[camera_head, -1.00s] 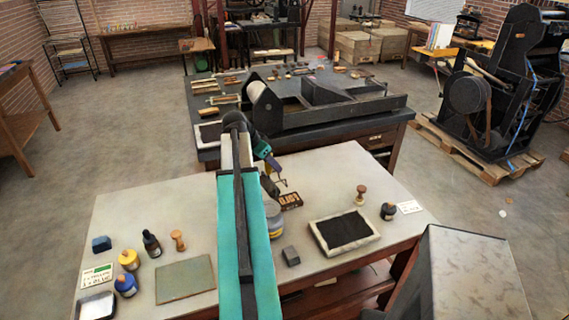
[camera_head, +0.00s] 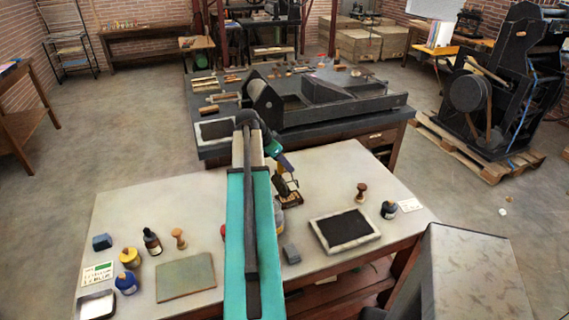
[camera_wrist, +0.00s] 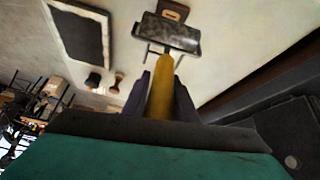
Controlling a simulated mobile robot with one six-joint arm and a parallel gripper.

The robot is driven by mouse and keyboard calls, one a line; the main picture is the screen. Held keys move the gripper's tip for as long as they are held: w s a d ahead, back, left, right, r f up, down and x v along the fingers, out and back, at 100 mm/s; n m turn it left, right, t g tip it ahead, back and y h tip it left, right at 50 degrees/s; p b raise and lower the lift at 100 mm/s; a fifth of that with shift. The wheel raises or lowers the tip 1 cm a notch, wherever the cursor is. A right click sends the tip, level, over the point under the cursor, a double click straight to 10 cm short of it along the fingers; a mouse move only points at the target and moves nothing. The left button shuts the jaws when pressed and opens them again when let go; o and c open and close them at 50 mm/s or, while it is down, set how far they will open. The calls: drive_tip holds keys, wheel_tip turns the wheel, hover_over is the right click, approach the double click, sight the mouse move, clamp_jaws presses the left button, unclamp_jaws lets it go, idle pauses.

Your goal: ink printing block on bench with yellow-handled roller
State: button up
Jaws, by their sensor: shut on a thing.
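My gripper (camera_wrist: 161,82) is shut on the yellow handle (camera_wrist: 160,98) of the roller. The roller's dark cylinder (camera_wrist: 167,33) sits in a wire frame beyond the fingertips. The brown printing block (camera_wrist: 173,9) shows just past the cylinder at the top of the wrist view, partly cut off. In the head view my gripper (camera_head: 284,166) is over the back middle of the bench, with the roller at or just above the printing block (camera_head: 292,198), which it partly covers. I cannot tell whether cylinder and block touch.
The bench (camera_head: 335,168) also holds a black slab in a pale frame (camera_head: 345,229), a grey block (camera_head: 291,254), a wooden stamp (camera_head: 361,192) and a dark jar (camera_head: 388,209). Several bottles and a flat plate (camera_head: 186,277) stand left. The press table (camera_head: 205,150) is behind.

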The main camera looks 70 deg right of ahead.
drive_tip(key=shift+f+b, duration=0.85)
drive_tip(key=shift+f, duration=1.75)
drive_tip(key=shift+b, duration=0.3)
drive_tip(key=shift+s+d+f+b, duration=0.1)
drive_tip(key=shift+s+d+b, duration=0.2)
drive_tip(key=shift+s+d, duration=0.95)
drive_tip(key=shift+s, duration=0.15)
drive_tip(key=shift+s+d, duration=1.1)
drive_tip(key=shift+s, duration=0.2)
